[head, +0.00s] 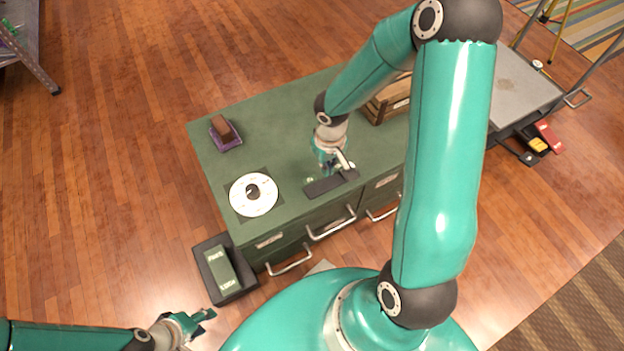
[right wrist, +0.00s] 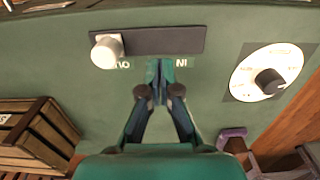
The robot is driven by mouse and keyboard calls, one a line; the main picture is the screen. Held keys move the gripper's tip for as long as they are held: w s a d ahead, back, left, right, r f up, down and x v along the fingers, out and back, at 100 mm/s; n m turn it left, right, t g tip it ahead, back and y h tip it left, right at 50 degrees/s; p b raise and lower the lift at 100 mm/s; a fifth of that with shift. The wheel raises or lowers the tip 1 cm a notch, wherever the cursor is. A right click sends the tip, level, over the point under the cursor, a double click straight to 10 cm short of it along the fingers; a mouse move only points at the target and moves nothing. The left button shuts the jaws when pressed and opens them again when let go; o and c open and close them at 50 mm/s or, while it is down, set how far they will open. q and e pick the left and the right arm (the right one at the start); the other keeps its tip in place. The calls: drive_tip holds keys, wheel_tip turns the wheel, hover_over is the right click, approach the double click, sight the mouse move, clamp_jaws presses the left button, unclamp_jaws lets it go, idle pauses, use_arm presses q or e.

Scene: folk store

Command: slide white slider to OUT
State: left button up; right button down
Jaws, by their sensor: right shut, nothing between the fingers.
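The white slider knob (right wrist: 107,46) sits at the left end of its dark track (right wrist: 190,40) in the right wrist view. The OUT label (right wrist: 118,65) is beside that end; the IN label (right wrist: 181,63) is nearer the track's middle. My right gripper (right wrist: 160,72) is shut and empty, its tips by the track's edge between the labels, apart from the knob. In the head view, the track (head: 322,186) lies on the green cabinet top, with my right gripper (head: 326,166) over it. My left gripper (head: 196,322) is at the lower left, away from the cabinet; its finger gap is unclear.
A white dial (head: 265,196) with a dark knob is left of the slider. A brown block (head: 223,127) on a purple base and a wooden crate (head: 385,108) stand on the green cabinet (head: 270,125). A dark box (head: 238,290) is on the floor.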

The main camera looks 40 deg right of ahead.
wheel_tip(320, 180, up, 5)
drive_tip(key=p, duration=0.3)
drive_tip(key=shift+f, duration=0.1)
idle(0.3)
